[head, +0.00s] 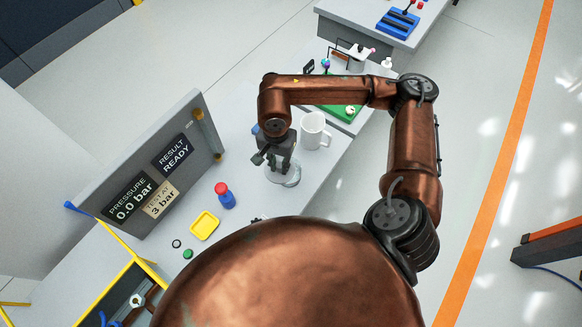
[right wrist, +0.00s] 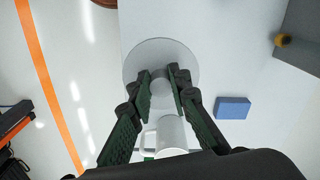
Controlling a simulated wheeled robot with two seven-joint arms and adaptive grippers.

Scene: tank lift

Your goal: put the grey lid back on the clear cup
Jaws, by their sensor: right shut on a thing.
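My right gripper (head: 277,164) is over the table beside the white mug. In the right wrist view its fingers (right wrist: 161,86) are shut on the small knob of the grey lid (right wrist: 160,58), a round pale disc. In the head view the lid (head: 283,175) shows partly below the fingers, as a pale disc. I cannot make out the clear cup separately; it may be under or behind the disc. Whether the lid touches anything below it is not clear. My left gripper is not in view.
A white mug (head: 315,131) stands close to the right gripper. A grey panel (head: 150,165) with a pressure display stands on the left. A blue block (right wrist: 233,108) is beside the lid.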

